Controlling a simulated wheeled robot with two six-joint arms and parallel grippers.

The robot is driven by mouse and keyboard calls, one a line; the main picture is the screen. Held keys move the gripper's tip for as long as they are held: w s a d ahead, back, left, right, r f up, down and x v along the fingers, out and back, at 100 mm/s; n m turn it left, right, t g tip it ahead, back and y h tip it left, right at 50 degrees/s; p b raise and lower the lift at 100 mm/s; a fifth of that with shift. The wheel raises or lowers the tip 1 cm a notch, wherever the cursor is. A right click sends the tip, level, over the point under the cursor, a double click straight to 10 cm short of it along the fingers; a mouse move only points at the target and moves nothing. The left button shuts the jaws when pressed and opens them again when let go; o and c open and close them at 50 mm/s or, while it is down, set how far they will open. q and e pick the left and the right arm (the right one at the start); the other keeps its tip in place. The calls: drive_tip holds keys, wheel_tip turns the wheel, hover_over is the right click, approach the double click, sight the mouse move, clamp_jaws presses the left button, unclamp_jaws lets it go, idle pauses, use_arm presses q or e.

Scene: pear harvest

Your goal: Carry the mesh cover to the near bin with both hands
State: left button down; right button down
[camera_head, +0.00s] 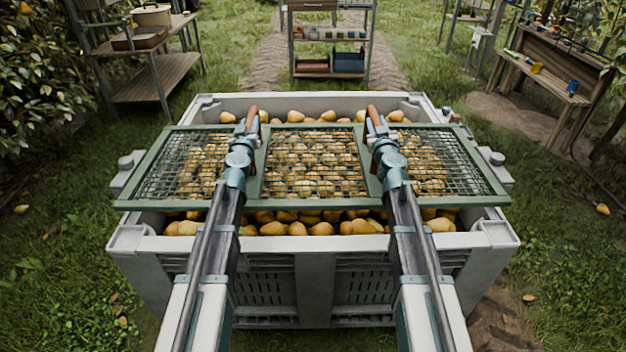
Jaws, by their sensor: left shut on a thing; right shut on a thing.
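The mesh cover (312,203) is a green frame with wire mesh in three panels. It lies level across the middle of the near bin (128,238), a big grey bin full of yellow pears. Its ends reach past the bin's side walls; I cannot tell whether it touches the rim. Pears show through the mesh and in open strips behind and in front of it. My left gripper (250,126) and my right gripper (374,126) are shut on the cover at two brown grips on its crossbars. The fingertips are partly hidden.
A shelf rack (330,42) stands behind the bin. A wooden stand with a pot (151,15) is at the back left, a workbench (545,80) at the back right. Leafy branches (45,75) hang at the left. Grass surrounds the bin, with a few fallen pears.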

use_arm(q)
drive_tip(key=shift+d+f, duration=0.1)
drive_tip(key=shift+f, duration=0.15)
use_arm(e)
drive_tip(key=shift+a+f, duration=0.15)
drive_tip(key=shift+f, duration=0.1)
